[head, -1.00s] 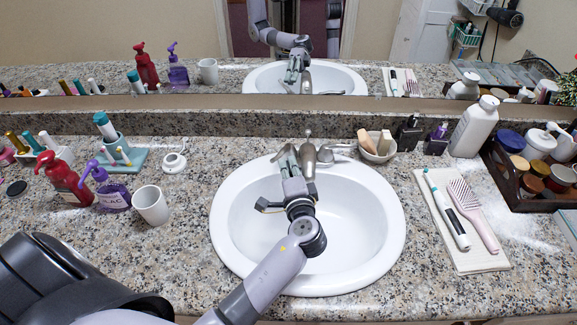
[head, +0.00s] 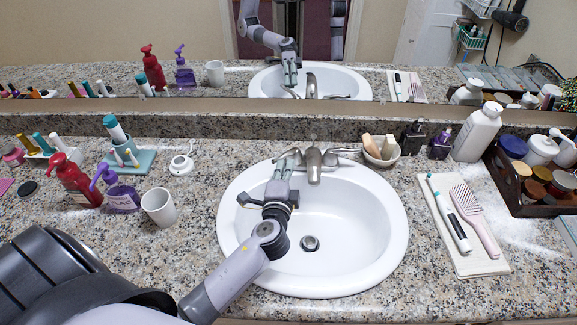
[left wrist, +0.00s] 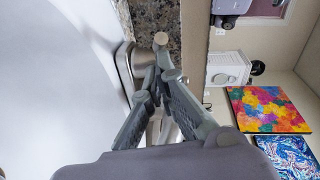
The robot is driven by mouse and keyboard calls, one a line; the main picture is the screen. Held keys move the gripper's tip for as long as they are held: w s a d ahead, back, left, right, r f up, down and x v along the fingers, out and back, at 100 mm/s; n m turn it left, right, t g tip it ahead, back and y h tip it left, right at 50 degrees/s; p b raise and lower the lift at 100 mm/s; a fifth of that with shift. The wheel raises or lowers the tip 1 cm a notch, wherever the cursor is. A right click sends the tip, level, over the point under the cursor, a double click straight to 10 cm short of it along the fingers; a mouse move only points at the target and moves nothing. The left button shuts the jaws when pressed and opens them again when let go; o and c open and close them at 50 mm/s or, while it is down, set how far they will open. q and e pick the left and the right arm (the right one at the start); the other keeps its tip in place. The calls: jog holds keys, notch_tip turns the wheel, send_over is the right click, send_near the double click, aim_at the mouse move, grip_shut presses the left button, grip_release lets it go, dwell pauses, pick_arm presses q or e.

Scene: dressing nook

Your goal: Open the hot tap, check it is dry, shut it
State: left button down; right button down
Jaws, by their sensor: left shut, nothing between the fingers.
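A metal tap stands at the back of the white oval sink (head: 370,235). Its spout (head: 314,165) points forward over the basin. The left handle (head: 291,155) lies at the spout's left, partly behind my gripper; the right handle (head: 343,151) points right. My left gripper (head: 283,167) is shut and empty, with its tips close to the left handle. I cannot tell whether they touch it. In the left wrist view the fingers (left wrist: 157,72) converge beside shiny tap metal (left wrist: 125,62). No water shows under the spout. My right gripper is out of view.
A white cup (head: 159,208), a purple soap pump (head: 121,195) and a red pump bottle (head: 75,183) stand left of the sink. A soap bowl (head: 381,157) sits behind its right rim. A towel (head: 476,262) with brushes lies right. A mirror runs behind.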

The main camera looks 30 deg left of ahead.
pick_arm(q)
jog(key=shift+s+a+r+m+t+h+p, duration=0.15)
jog(key=shift+a+m+t+h+p, duration=0.2)
jog(key=shift+a+m+h, duration=0.75)
jog(key=m+h, duration=0.1)
jog(key=a+m+h, duration=0.1)
jog(key=h, duration=0.1)
jog(key=shift+w+a+h+p, duration=0.15)
jog(key=shift+w+h+p, duration=0.05)
jog(key=shift+h+p, duration=0.1)
jog(key=shift+w+a, duration=0.3)
jog(key=shift+a, duration=0.35)
jog(key=shift+w+a, duration=0.3)
jog(key=shift+a, duration=0.3)
jog(key=shift+a, duration=0.1)
